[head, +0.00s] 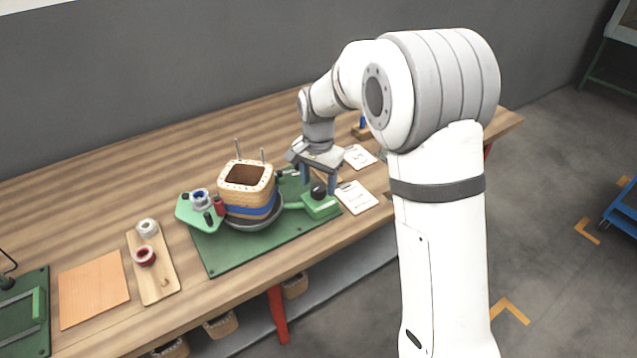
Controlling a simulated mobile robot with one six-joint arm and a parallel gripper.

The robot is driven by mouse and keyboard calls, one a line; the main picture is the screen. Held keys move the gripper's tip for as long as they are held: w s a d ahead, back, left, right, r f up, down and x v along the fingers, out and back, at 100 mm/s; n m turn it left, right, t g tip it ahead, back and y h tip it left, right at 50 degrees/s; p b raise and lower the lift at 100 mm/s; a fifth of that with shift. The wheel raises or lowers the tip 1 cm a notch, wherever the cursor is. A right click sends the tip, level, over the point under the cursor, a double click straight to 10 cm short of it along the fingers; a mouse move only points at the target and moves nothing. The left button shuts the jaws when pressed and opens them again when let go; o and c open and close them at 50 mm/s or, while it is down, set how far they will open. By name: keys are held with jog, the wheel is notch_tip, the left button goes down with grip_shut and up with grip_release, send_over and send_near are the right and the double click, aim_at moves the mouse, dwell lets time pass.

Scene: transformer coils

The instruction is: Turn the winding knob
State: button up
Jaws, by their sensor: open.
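The winding knob (318,190) is a small black knob on a green block (320,207) at the right end of the winding fixture. My gripper (320,186) points down over the knob, with its blue-grey fingers apart, one on each side of it. Whether a finger touches the knob cannot be told from this view. The coil (247,197), tan with a blue band and a square opening, sits in a dark round dish (254,221) to the left of the knob.
The fixture stands on a green mat (225,258) on the wooden table. A green spool holder (187,210) is left of the coil. White cards (357,197) lie to the right. A board with tape rolls (146,257) is at left.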

aim_at(318, 187)
notch_tip(318, 187, up, 7)
jog(key=shift+f, duration=0.15)
dwell(0.4)
jog(key=s+d+r+n+t, duration=0.1)
jog(key=s+d+r+n, duration=0.15)
jog(key=s+d, duration=0.3)
jog(key=s+d+r+n, duration=0.1)
jog(key=s+d+r, duration=0.2)
jog(key=s+d, duration=0.3)
jog(key=s+d+f+n, duration=0.1)
jog(key=s+d, duration=0.1)
jog(key=s, duration=0.5)
jog(key=s+d+f+n+t, duration=0.1)
jog(key=s+d, duration=0.2)
jog(key=s, duration=0.4)
jog(key=shift+s+n+t+p, duration=0.3)
jog(key=shift+n+p, duration=0.05)
jog(key=shift+p, duration=0.05)
